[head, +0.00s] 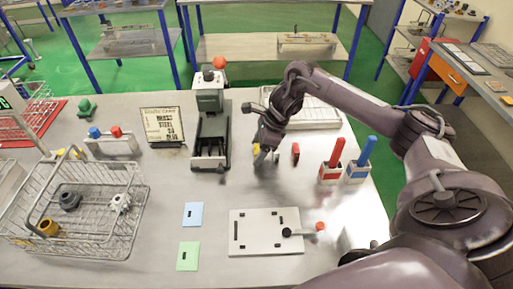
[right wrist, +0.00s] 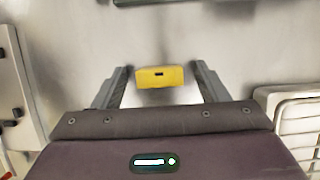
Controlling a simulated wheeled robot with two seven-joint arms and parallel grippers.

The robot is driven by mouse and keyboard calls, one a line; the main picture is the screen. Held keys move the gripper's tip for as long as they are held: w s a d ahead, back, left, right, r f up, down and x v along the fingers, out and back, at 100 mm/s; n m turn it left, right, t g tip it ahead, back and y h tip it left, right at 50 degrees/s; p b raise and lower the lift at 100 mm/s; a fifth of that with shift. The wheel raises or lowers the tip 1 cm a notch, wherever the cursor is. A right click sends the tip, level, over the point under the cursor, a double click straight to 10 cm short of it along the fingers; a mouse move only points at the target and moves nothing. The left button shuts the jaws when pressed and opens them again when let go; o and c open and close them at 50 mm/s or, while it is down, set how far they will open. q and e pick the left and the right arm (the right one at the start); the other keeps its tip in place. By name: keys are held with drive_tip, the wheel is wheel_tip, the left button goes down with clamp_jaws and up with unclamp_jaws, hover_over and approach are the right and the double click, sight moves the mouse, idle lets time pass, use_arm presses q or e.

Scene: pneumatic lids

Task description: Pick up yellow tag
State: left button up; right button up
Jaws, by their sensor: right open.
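The yellow tag (right wrist: 159,77) lies between the two spread fingers of my right gripper (right wrist: 161,70) in the right wrist view. It has a small dark slot, and a gap shows on each side between it and the fingers. In the head view my right gripper (head: 263,151) points down at the table behind the white plate, and a bit of yellow tag (head: 257,152) shows at its fingertips. The fingers hide most of the tag there. My left gripper is not in view.
A red tag (head: 295,152) stands just right of the gripper, and a grey press (head: 210,125) stands to its left. Red (head: 337,152) and blue (head: 365,150) handled blocks are further right. A white plate (head: 262,217) lies in front. A wire basket (head: 110,240) is at the left.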

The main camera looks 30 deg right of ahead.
drive_tip(key=shift+w+f, duration=0.1)
drive_tip(key=shift+f, duration=0.2)
drive_tip(key=c, duration=1)
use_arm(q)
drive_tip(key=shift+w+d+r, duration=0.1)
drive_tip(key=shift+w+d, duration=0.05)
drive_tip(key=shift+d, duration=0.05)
use_arm(e)
drive_tip(key=shift+c, duration=0.2)
drive_tip(key=shift+r, duration=0.1)
